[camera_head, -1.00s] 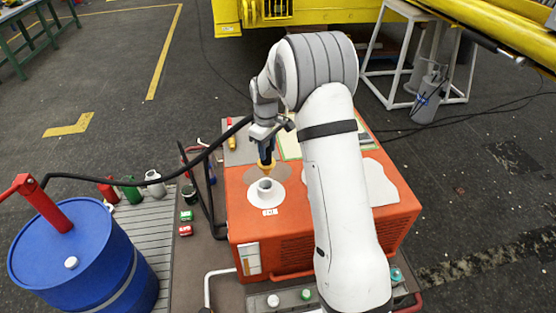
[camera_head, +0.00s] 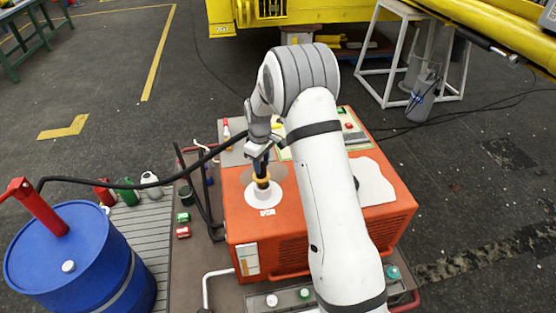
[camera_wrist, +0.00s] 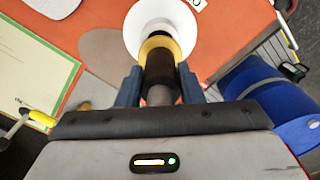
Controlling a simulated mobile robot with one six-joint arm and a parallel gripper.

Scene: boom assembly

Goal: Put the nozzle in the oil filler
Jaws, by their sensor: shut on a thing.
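My gripper (camera_head: 260,160) is shut on the dark nozzle (camera_head: 262,176), with a blue finger on each side of it. In the wrist view the nozzle (camera_wrist: 160,68) points away from the gripper (camera_wrist: 158,86), with a yellow collar (camera_wrist: 157,42) at its far part. The white oil filler (camera_head: 264,198) is on top of the orange machine. Its round white flange also shows in the wrist view (camera_wrist: 175,24). The nozzle is upright over the filler, its collar at the neck. The tip is hidden, so I cannot tell how deep it sits.
A black hose (camera_head: 125,184) runs from the blue drum (camera_head: 75,255) to the nozzle. The orange machine (camera_head: 285,245) stands below my arm. Several cans and bottles, including a green bottle (camera_head: 127,192), stand left of it. A black bent frame (camera_head: 201,205) is close on the left.

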